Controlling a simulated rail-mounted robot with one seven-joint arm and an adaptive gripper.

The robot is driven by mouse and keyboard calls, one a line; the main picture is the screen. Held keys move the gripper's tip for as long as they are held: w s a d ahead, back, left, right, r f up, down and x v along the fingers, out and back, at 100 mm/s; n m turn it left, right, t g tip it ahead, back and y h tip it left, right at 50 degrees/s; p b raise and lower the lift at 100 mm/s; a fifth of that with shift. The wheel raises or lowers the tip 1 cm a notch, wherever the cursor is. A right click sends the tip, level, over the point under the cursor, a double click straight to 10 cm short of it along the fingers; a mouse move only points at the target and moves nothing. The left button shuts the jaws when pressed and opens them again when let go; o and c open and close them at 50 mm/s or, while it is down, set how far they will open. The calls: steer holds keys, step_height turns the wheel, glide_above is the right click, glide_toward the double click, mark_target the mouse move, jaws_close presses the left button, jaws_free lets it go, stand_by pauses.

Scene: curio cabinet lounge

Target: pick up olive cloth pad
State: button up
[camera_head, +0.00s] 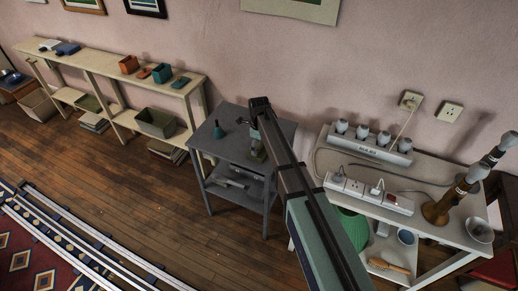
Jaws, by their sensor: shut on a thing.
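My gripper (257,149) is over the grey side table (230,153), close to its top and partly hidden by my arm. It is shut on a small, dull olive thing, which looks like the olive cloth pad (258,156). The pad is small in this view and partly hidden, so I cannot tell whether it touches the tabletop. A small teal, bell-shaped object (218,131) stands on the same table, left of my gripper and apart from it.
A grey device lies on the table's lower shelf (232,180). A long cream shelf (110,68) with boxes stands at the left. A white bench (440,165) with power strips, cords and a brown stand is at the right. Wooden floor (140,215) lies open in front.

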mark_target(259, 145)
steer(key=shift+r, duration=0.1)
step_height(259, 145, up, 20)
steer(key=b, duration=0.4)
stand_by(0.3)
steer(key=o, duration=0.6)
steer(key=c, duration=1)
